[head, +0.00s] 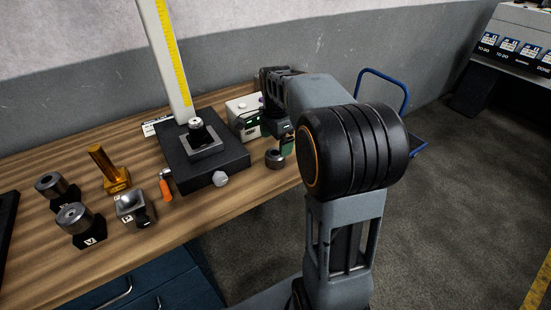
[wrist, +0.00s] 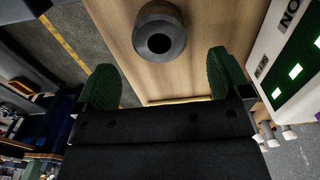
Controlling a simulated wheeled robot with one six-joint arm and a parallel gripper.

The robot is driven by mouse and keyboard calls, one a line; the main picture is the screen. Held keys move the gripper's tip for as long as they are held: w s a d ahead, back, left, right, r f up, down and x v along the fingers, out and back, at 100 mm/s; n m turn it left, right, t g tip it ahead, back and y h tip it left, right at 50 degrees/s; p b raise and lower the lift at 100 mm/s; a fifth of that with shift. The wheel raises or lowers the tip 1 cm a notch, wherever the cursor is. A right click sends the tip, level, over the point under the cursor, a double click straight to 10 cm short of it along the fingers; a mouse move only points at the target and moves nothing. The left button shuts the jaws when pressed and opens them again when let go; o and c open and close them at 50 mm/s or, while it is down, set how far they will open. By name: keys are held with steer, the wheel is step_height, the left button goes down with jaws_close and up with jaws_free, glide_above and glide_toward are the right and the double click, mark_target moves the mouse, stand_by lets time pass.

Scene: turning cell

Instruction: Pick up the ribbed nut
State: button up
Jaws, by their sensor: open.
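A dark grey round nut with a central hole (wrist: 158,14) stands on the wooden bench in the wrist view, just beyond my fingertips. It also shows in the head view (head: 275,159), near the bench's right end; ribs are too small to make out. My gripper (wrist: 160,80) is open, with green pads wide apart and nothing between them. In the head view my gripper (head: 288,145) points down beside and slightly above the nut, partly hidden by my arm.
A white box with green displays (head: 243,116) stands close to my gripper, at right in the wrist view (wrist: 297,65). A black gauge stand (head: 205,166) is to its left. Several metal parts, including a brass one (head: 113,178), stand further left. The bench edge is near.

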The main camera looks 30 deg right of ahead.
mark_target(275, 157)
steer(key=shift+a+f, duration=0.15)
steer(key=shift+f, duration=3.25)
steer(key=c, duration=1.1)
